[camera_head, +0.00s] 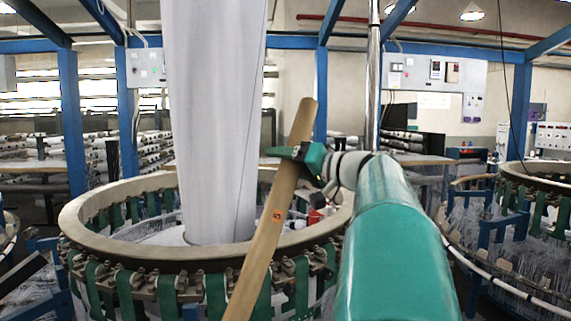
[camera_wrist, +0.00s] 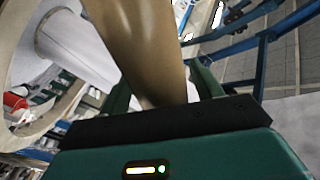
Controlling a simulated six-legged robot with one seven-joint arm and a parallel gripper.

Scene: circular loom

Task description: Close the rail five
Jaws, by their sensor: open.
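Rail five (camera_head: 273,216) is a tan wooden bar marked with an orange 5. In the head view it stands raised and tilted across the front of the ring, its top leaning right and its lower end running out of the picture. My gripper (camera_head: 292,153) is at the rail's upper part, with green parts showing on both sides. In the wrist view the rail (camera_wrist: 145,45) passes between the two open fingers (camera_wrist: 165,88). I cannot tell whether either finger touches it. The rail hides part of the gripper in the head view.
The loom's round ring (camera_head: 110,250), with green straps and metal clamps, lies behind the rail. A tall white fabric tube (camera_head: 212,120) rises from its middle. Another loom (camera_head: 520,270) stands at the right. Blue posts (camera_head: 70,120) stand behind.

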